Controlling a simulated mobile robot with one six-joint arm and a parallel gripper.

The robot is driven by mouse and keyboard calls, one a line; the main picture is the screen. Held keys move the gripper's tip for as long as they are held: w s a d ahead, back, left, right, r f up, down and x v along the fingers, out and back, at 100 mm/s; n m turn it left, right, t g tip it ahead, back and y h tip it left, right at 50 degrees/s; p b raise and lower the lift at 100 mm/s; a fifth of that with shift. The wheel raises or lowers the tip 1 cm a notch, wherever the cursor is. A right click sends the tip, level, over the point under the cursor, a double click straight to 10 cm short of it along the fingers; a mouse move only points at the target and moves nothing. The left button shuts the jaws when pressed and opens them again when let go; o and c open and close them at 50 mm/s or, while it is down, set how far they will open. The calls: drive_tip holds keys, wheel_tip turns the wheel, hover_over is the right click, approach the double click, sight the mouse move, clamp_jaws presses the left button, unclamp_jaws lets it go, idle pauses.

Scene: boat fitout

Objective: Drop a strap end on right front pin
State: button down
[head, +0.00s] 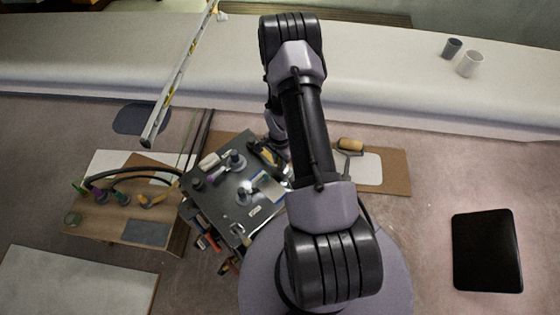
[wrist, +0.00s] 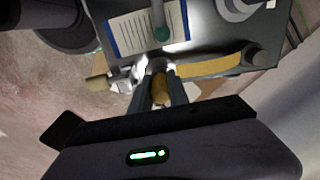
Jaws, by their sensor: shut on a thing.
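My gripper (wrist: 160,90) is shut on the end of a yellow strap (wrist: 210,66) in the wrist view. A small orange-yellow part of the strap end (wrist: 160,88) shows between the fingers. The strap runs right to a short grey pin (wrist: 257,57) at the edge of a dark bench top (wrist: 205,35). In the head view the yellow strap (head: 268,154) lies at the upper right of the dark bench top (head: 228,208). My arm hides much of the bench's right side and the gripper there. I cannot tell which post is the right front pin.
A blue-edged paper card (wrist: 125,35) and a green-tipped post (wrist: 162,34) are close to my gripper. A brown side table (head: 100,222) with hoses stands left. A roller (head: 350,145) lies on a board at right. A black panel (head: 487,250) lies on open floor.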

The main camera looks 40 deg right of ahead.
drive_tip(key=shift+f, duration=0.2)
idle(0.3)
drive_tip(key=shift+f+b, duration=0.6)
drive_tip(key=shift+b, duration=0.15)
drive_tip(key=shift+f+b, duration=0.6)
drive_tip(key=shift+b, duration=0.1)
drive_tip(key=c, duration=1.2)
unclamp_jaws()
drive_tip(key=shift+o, duration=0.2)
